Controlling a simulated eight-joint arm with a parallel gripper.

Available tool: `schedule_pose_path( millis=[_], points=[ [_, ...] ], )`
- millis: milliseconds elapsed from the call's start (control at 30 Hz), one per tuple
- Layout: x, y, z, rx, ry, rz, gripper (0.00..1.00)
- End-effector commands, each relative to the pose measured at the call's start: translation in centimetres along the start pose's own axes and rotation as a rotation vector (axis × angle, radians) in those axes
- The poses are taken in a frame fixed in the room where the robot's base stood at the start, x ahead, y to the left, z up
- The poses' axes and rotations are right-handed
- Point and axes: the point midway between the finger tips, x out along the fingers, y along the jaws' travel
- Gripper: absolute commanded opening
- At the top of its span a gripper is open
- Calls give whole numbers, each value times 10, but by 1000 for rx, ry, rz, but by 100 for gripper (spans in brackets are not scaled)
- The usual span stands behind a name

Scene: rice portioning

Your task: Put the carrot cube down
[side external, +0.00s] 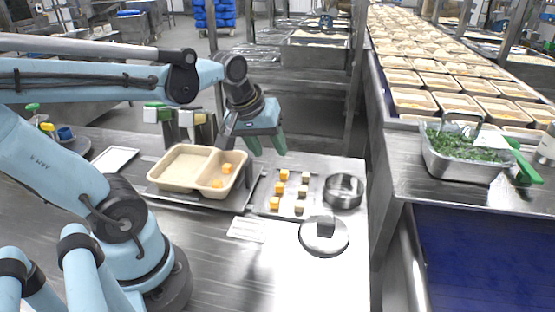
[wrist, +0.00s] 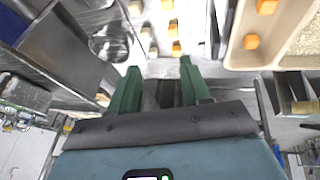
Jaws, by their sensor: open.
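My gripper (side external: 267,153) is open and empty, raised beyond the back right of the beige two-compartment tray (side external: 172,156). Its green fingers stand apart in the wrist view (wrist: 160,72), with nothing between them. Two orange carrot cubes lie apart in the tray's right compartment: one farther back (side external: 227,168), one nearer the front (side external: 217,184). They also show in the wrist view, one at the top edge (wrist: 266,6) and one below it (wrist: 251,41). Several more orange cubes (side external: 279,188) stand in a column on a small metal tray (side external: 263,200), beside a column of pale cubes (side external: 302,191).
A round metal bowl (side external: 343,191) and a dark-knobbed lid (side external: 324,236) are right of the cubes. A white label (side external: 247,229) lies in front. A metal pan of greens (side external: 466,152) and a conveyor of filled trays (side external: 440,80) are farther right. The front table is clear.

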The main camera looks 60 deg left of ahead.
Motion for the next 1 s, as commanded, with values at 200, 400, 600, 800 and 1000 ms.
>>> schedule_pose_path(
  millis=[200, 400, 600, 800, 1000],
  points=[
    [0, 34, 45, 559, 117, 133, 47],
    [0, 43, 56, 726, 164, 165, 47],
    [0, 43, 56, 730, 165, 165, 47],
    [0, 43, 56, 728, 163, 164, 47],
    [0, 42, 56, 726, 163, 164, 47]
  ],
)
